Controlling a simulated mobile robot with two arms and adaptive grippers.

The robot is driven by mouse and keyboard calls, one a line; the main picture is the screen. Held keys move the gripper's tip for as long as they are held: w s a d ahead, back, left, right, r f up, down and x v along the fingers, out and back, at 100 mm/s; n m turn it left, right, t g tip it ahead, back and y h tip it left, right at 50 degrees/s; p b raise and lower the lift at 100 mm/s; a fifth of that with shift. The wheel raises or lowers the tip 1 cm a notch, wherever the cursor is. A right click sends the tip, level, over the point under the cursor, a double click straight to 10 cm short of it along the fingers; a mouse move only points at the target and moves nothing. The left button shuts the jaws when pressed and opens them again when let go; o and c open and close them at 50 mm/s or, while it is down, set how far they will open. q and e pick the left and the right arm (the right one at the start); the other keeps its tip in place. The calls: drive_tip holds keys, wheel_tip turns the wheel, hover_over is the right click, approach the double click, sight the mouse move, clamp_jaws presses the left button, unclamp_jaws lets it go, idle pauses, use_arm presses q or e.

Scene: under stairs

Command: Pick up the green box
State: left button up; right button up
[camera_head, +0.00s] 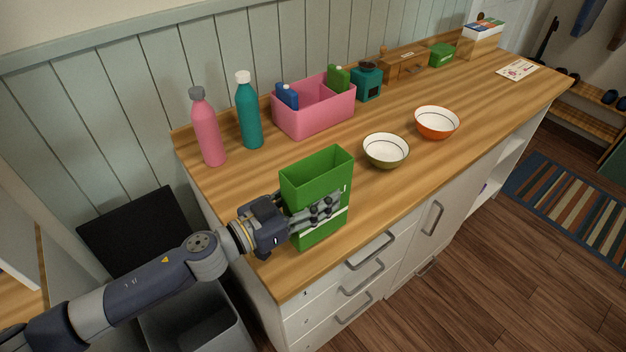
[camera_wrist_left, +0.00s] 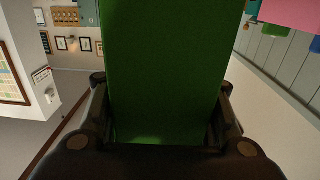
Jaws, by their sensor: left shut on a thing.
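The green box (camera_head: 318,176) is a tall, open-topped box with a white stripe low on its side. It is upright at the near left end of the wooden counter (camera_head: 391,189). My left gripper (camera_head: 322,208) is shut on the green box, with its fingers across the side that faces me. In the left wrist view the green box (camera_wrist_left: 165,70) fills the middle, between the two fingers. I cannot tell whether its base touches the counter. My right gripper is not in view.
A pink bottle (camera_head: 208,130), a teal bottle (camera_head: 248,112) and a pink bin (camera_head: 314,109) stand behind the box. A green-rimmed bowl (camera_head: 386,151) and an orange bowl (camera_head: 436,123) are to its right. A grey bin (camera_head: 196,318) is below the counter's left end.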

use_arm(q)
drive_tip(key=s, duration=0.6)
drive_tip(key=shift+d+r+b, duration=0.3)
drive_tip(key=shift+d, duration=0.15)
drive_tip(key=shift+s, duration=0.15)
